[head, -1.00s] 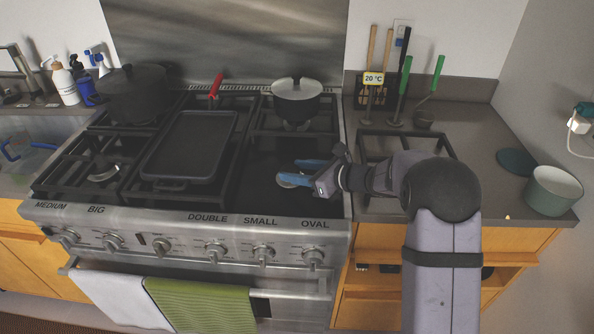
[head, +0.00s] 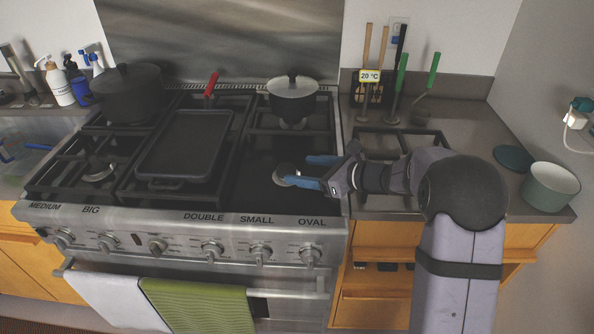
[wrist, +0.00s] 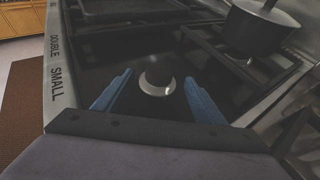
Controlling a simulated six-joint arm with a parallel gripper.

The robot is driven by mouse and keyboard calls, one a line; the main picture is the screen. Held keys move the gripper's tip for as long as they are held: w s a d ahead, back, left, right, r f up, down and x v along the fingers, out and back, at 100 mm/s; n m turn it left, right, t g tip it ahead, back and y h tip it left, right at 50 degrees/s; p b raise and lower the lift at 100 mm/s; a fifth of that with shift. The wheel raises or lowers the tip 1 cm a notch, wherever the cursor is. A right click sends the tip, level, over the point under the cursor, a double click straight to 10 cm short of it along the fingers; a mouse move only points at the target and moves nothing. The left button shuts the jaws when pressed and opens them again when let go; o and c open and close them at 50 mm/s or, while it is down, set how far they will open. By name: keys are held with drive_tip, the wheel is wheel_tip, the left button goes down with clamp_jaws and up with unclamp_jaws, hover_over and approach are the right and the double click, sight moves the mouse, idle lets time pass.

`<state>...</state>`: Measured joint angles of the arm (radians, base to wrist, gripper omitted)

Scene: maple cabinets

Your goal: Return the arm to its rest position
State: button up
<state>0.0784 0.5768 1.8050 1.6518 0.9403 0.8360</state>
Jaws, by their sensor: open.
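My gripper (head: 302,170) is open and empty, with its blue fingers spread above the right front part of the stove. In the wrist view my gripper (wrist: 157,78) has the bare round burner (wrist: 157,86) showing between its fingers. My arm reaches in from the right, over the counter's front edge. Part of the stove's right edge is hidden behind my wrist.
A black grate (head: 372,143) lies on the counter (head: 460,130) right of the stove. A lidded pot (head: 293,100) stands on the right back burner, a griddle (head: 186,145) in the middle. A green pot (head: 550,187) stands at the counter's right end. Utensils stand behind.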

drive_tip(key=shift+v, duration=1.45)
drive_tip(key=s+a+n+g+p, duration=0.1)
drive_tip(key=s+n, duration=0.1)
drive_tip(key=s, duration=0.1)
drive_tip(key=s+n+g, duration=0.1)
drive_tip(key=s+n, duration=0.1)
drive_tip(key=s, duration=0.1)
drive_tip(key=s+a+r+n+g+p, duration=0.1)
drive_tip(key=s+n, duration=0.1)
drive_tip(key=s, duration=0.2)
drive_tip(key=shift+a+n+g+h+p, duration=0.3)
drive_tip(key=shift+g+p, duration=0.05)
drive_tip(key=shift+g, duration=0.05)
drive_tip(key=s+d+f+n+g+h+p, duration=0.1)
drive_tip(key=s+d+n+g+h+p, duration=0.3)
drive_tip(key=s+n, duration=0.6)
drive_tip(key=s+d+f+n+g+h+p, duration=0.15)
drive_tip(key=s+d+n+h, duration=0.35)
drive_tip(key=s, duration=0.8)
drive_tip(key=w+d+f+n+t+h, duration=0.1)
drive_tip(key=d+n+t, duration=0.1)
drive_tip(key=d, duration=0.5)
drive_tip(key=shift+d+f+n+h, duration=0.2)
drive_tip(key=shift+f+n+h, duration=0.1)
drive_tip(key=shift+n, duration=0.3)
drive_tip(key=shift+w, duration=0.1)
